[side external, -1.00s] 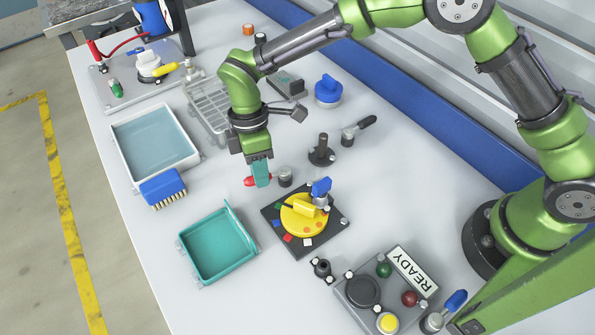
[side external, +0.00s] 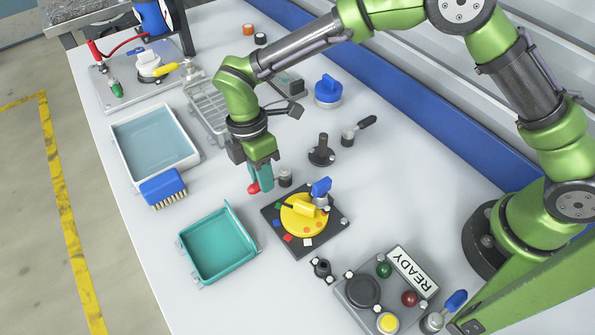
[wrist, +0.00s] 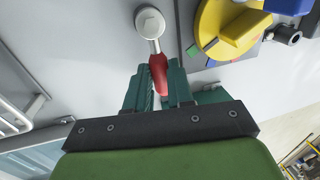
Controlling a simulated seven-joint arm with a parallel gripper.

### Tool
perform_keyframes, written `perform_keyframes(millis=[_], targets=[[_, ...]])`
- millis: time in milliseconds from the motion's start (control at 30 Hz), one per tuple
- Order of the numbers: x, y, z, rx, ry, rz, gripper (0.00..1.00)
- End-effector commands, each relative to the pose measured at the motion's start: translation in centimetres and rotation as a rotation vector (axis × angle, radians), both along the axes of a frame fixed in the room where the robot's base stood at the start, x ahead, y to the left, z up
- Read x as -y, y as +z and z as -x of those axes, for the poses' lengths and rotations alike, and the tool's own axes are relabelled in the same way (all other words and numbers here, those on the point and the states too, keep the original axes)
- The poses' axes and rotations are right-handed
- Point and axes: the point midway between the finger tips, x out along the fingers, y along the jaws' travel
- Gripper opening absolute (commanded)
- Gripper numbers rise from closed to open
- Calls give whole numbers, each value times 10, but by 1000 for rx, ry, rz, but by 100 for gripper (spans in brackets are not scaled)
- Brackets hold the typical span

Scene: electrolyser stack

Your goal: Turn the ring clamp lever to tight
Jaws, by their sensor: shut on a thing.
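In the wrist view the red handle (wrist: 158,70) runs from the grey hub (wrist: 150,22) down between my teal fingers. My gripper (side external: 262,183) points down and is shut on the red handle; its fingers (wrist: 159,97) lie on either side of it. The handle's far end is hidden between the fingers in the wrist view. I see no tight mark beside the lever.
The yellow dial (side external: 294,220) on its black plate is close to the lever's right. A teal tray (side external: 183,245) stands in front, and a blue brush (side external: 163,187) lies to the left. A black peg (side external: 322,151) stands behind.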

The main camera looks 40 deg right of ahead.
Motion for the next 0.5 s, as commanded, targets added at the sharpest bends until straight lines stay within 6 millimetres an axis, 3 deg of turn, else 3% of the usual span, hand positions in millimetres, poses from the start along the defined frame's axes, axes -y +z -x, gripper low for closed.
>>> perform_keyframes(millis=[67,100,233,500], targets=[[-1,2,1,1,10,-2,0],[-1,2,1,1,9,-2,27],[-1,1,1,0,7,-1,47],[0,1,1,0,4,0,47]])
